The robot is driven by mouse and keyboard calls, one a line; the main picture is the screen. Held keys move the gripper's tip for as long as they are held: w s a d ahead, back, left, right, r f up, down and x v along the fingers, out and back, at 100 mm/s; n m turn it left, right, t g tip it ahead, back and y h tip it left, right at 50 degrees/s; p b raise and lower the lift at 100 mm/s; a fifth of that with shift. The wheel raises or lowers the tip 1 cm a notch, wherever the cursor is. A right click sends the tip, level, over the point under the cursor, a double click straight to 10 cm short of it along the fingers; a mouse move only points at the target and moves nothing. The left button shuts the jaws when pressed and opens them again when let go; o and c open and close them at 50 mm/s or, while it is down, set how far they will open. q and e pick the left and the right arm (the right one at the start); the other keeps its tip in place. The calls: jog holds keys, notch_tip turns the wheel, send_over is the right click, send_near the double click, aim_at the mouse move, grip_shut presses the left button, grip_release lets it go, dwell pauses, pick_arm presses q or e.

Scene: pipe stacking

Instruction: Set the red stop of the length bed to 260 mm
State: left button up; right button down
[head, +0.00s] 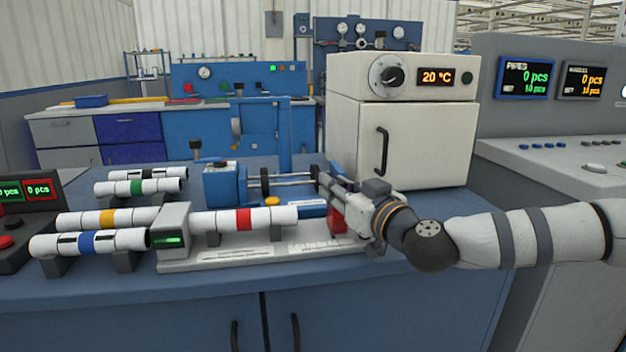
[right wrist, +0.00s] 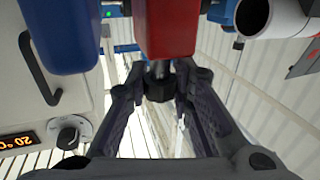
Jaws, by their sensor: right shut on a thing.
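The length bed (head: 215,259) is a pale base with a scale along its front, on the near part of the blue bench. Its end block (head: 172,228) with a green display is at the left. The red stop (head: 337,222) is at the bed's right end, partly hidden by my right gripper (head: 337,195). In the right wrist view the red stop (right wrist: 168,28) is a red block with a dark knob (right wrist: 159,88) below it. My right gripper (right wrist: 159,84) is shut on this knob. The display and scale are too small to read. My left gripper is not in view.
A white pipe with a red band (head: 244,219) lies over the bed, left of the stop. Several banded pipes (head: 88,242) rest on stands at the left. A blue device with rods (head: 226,185) stands behind. A white oven (head: 400,135) stands behind my right arm.

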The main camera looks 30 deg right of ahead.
jog(key=shift+s+d+r, duration=0.1)
jog(key=shift+d+r, duration=0.1)
jog(key=shift+d, duration=0.25)
jog(key=shift+f, duration=0.1)
jog(key=c, duration=1.4)
grip_release()
jog(key=shift+d, duration=0.15)
jog(key=shift+s, duration=0.2)
jog(key=s, duration=1.1)
jog(key=shift+s+d, duration=0.25)
jog(key=shift+s, duration=0.1)
